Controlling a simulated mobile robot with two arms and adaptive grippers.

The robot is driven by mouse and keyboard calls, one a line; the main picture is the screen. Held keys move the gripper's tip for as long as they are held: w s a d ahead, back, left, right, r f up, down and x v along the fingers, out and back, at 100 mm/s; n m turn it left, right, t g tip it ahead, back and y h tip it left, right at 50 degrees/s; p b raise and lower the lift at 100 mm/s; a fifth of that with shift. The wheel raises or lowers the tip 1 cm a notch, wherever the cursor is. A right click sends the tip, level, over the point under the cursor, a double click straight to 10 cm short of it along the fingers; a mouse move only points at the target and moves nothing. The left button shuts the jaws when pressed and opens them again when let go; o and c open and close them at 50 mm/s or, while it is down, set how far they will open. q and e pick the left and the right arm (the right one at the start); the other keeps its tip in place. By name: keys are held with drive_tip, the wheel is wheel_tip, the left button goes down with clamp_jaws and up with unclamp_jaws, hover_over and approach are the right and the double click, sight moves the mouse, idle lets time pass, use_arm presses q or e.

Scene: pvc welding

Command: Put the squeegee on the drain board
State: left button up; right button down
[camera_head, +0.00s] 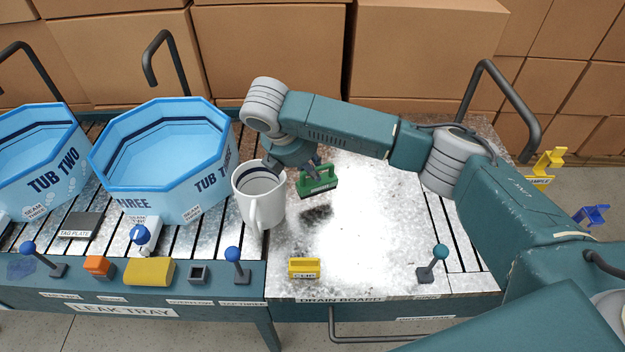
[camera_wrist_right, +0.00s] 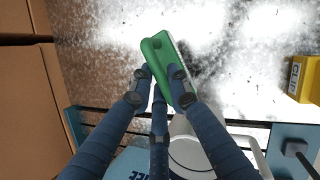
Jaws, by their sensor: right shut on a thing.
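The green squeegee (camera_head: 318,184) is held in my right gripper (camera_head: 314,165), above the drain board, with its dark shadow on the metal below it. In the right wrist view the squeegee (camera_wrist_right: 166,66) sits between the blue fingers of the gripper (camera_wrist_right: 163,80), which is shut on it. The drain board (camera_head: 375,220) is the bright worn metal sheet in the middle right of the table. My left gripper is not in view.
A white mug (camera_head: 258,200) stands just left of the squeegee. A yellow clip block (camera_head: 304,268) sits at the board's front edge, and a teal-knobbed lever (camera_head: 433,262) stands at front right. Blue tubs (camera_head: 165,160) stand left. Most of the board is clear.

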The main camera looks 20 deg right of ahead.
sight(311, 181)
drive_tip(key=shift+f, duration=2.3)
drive_tip(key=shift+f, duration=0.1)
drive_tip(key=c, duration=1.7)
unclamp_jaws()
drive_tip(key=shift+o, duration=0.2)
drive_tip(key=v, duration=1.2)
drive_tip(key=shift+a, duration=0.1)
